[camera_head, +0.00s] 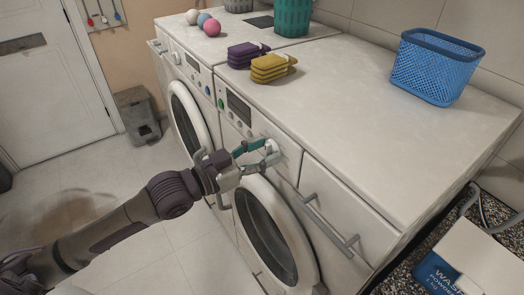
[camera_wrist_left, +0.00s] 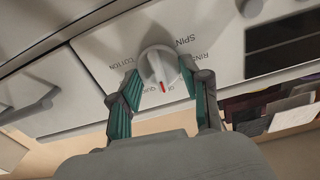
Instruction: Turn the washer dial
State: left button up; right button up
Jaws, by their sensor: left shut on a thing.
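The white washer (camera_head: 290,149) stands nearest, with its round door (camera_head: 262,232) on the front. In the left wrist view the washer dial (camera_wrist_left: 158,62) is a white knob with a red mark, with printed labels around it, among them SPIN and COTTON. My left gripper (camera_head: 268,152) reaches the front panel from the left. In the left wrist view its green-padded fingers (camera_wrist_left: 160,88) stand on either side of the dial, shut on it. In the head view the gripper mostly hides the dial. My right gripper is not in view.
A second machine (camera_head: 178,70) stands further left. A drawer handle (camera_head: 328,222) juts out right of the dial. A washing powder box (camera_head: 480,262) is at lower right.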

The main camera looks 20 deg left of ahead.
pick_arm(q)
jog(key=m, duration=0.3)
jog(key=shift+m, duration=0.4)
jog(key=shift+s+d+m+p, duration=0.1)
jog(key=shift+m+p, duration=0.3)
jog(key=shift+m, duration=1.2)
jog(key=o, duration=1.1)
jog(key=shift+v, duration=6)
